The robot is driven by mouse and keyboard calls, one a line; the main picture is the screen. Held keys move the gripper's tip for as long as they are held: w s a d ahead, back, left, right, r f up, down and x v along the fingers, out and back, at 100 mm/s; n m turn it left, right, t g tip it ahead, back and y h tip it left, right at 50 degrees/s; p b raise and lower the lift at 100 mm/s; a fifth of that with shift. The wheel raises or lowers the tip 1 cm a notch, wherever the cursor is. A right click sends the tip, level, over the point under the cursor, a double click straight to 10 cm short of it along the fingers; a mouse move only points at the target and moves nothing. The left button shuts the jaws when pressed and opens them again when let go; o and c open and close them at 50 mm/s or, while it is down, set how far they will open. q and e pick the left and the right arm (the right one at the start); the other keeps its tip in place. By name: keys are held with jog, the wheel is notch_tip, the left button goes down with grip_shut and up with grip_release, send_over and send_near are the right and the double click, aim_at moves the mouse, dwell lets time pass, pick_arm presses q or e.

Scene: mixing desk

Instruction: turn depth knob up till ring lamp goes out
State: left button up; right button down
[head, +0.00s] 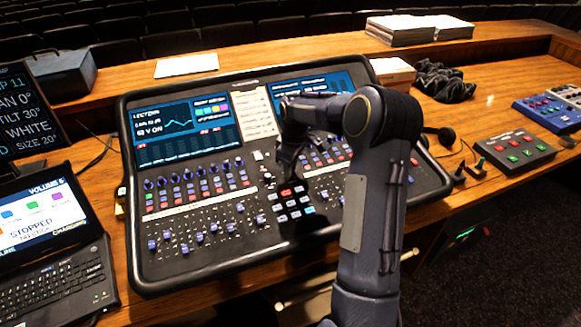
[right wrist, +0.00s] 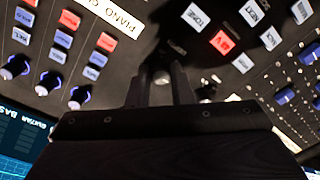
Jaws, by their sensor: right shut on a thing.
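The mixing desk (head: 190,262) stands on the wooden counter, with rows of knobs, faders and two screens. My right gripper (head: 283,172) reaches down onto the middle of its panel, just above the block of white and red buttons. In the right wrist view my right gripper (right wrist: 160,72) is shut on a small knob (right wrist: 162,79), whose pale, shiny top shows between the fingers. The knob's label and pointer cannot be read, so I cannot confirm that it is the depth knob. I cannot make out a ring lamp around it. My left gripper is out of view.
A laptop (head: 55,285) stands at the left of the desk. A button box (head: 514,151), a blue pedal unit (head: 548,113) and a dark cloth (head: 443,82) lie to the right. Paper stacks (head: 408,30) lie on the back ledge. Blue-capped knobs (right wrist: 80,97) line the panel nearby.

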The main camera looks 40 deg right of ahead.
jog(key=c, duration=1.3)
grip_release()
jog(key=shift+s+r+b, duration=0.2)
jog(key=shift+r, duration=1.75)
jog(key=shift+s+r+b, duration=0.15)
jog(key=shift+r+b, duration=0.05)
jog(key=shift+r, duration=1.75)
